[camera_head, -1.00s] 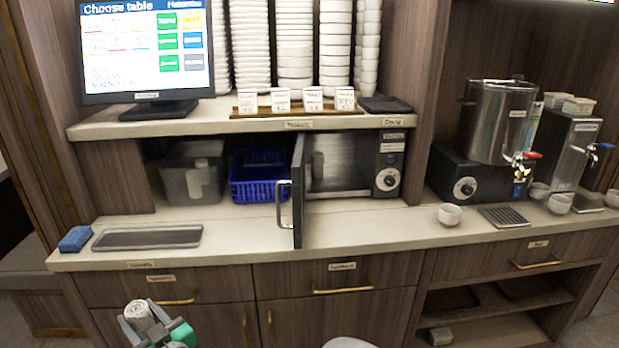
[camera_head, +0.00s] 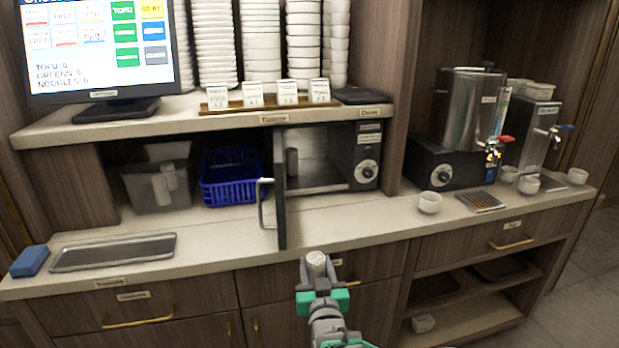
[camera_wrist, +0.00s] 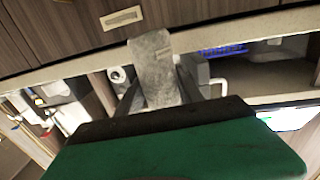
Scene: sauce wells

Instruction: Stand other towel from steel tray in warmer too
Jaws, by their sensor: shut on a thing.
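My gripper (camera_head: 321,288) is shut on a rolled, greyish-white towel (camera_head: 316,263) and holds it upright in front of the counter's front edge. The wrist view shows the towel (camera_wrist: 152,68) between the fingers. The warmer (camera_head: 368,150) is a dark box under the shelf, with its door (camera_head: 280,190) swung open toward me. A pale upright roll (camera_head: 291,163), likely a towel, stands inside at the left, partly hidden by the door. The steel tray (camera_head: 115,252) lies empty on the counter at left.
The open door with its handle (camera_head: 263,204) juts over the counter (camera_head: 350,217). A blue basket (camera_head: 230,180) and a grey bin (camera_head: 155,187) stand left of the warmer. A blue sponge (camera_head: 30,261) and a white cup (camera_head: 429,202) are on the counter.

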